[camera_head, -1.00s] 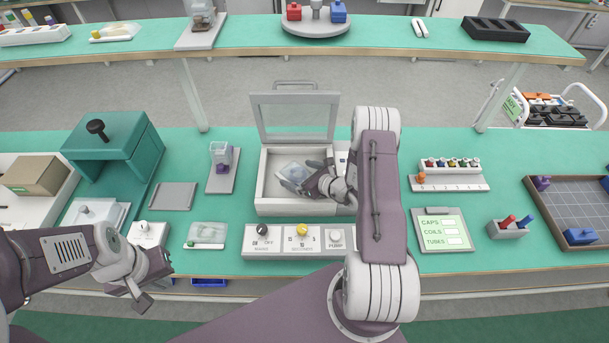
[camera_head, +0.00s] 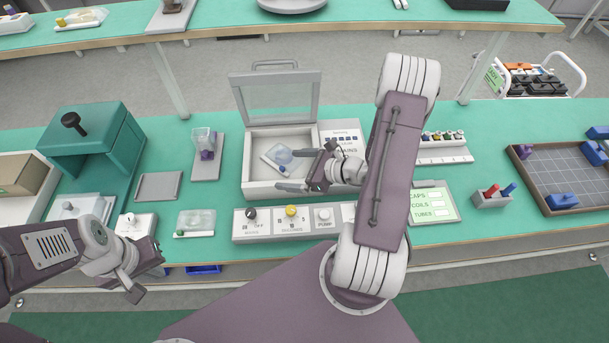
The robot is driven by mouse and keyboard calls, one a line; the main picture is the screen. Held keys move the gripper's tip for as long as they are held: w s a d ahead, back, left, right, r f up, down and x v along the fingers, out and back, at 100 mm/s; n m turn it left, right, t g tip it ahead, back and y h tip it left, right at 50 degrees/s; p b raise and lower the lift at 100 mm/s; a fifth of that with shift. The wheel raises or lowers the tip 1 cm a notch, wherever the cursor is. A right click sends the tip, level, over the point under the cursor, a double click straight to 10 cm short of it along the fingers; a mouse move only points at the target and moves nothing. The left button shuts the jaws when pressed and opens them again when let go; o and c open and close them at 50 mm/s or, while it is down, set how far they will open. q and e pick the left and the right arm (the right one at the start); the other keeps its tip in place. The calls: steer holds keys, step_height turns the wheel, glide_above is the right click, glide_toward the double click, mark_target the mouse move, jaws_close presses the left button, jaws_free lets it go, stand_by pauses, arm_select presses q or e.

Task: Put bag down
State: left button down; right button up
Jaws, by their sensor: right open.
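A small clear bag (camera_head: 280,160) with bluish contents lies inside the white open-topped chamber (camera_head: 249,174), whose clear-windowed lid (camera_head: 277,100) stands raised at the back. My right gripper (camera_head: 298,172) is at the right part of the chamber, its fingers spread and pointing left, apart from the bag and empty. My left gripper (camera_head: 144,279) hangs over the table's front edge at lower left, away from the chamber; no object shows in it, and its finger gap is hard to judge.
A teal press (camera_head: 92,150) stands at left. A grey gridded tray (camera_head: 572,172) is at right. My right arm hides part of the table.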

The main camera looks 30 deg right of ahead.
steer(key=s+a+r+n+g+y, duration=0.1)
steer(key=s+a+r+n+g, duration=0.1)
steer(key=s+a+n+g, duration=0.85)
steer(key=s+d+n+h, duration=0.2)
steer(key=s+n+h, duration=0.25)
steer(key=n, duration=0.65)
steer(key=w+d+r+n+h, duration=0.1)
steer(key=n, duration=0.1)
steer(key=w+d+r+n+t+h, duration=0.1)
steer(key=n, duration=0.1)
steer(key=w+d+r+n+h, duration=0.1)
steer(key=n+h, duration=0.1)
steer(key=shift+w+n+t, duration=0.2)
steer(key=shift+n+t, duration=0.05)
steer(key=shift+t, duration=0.1)
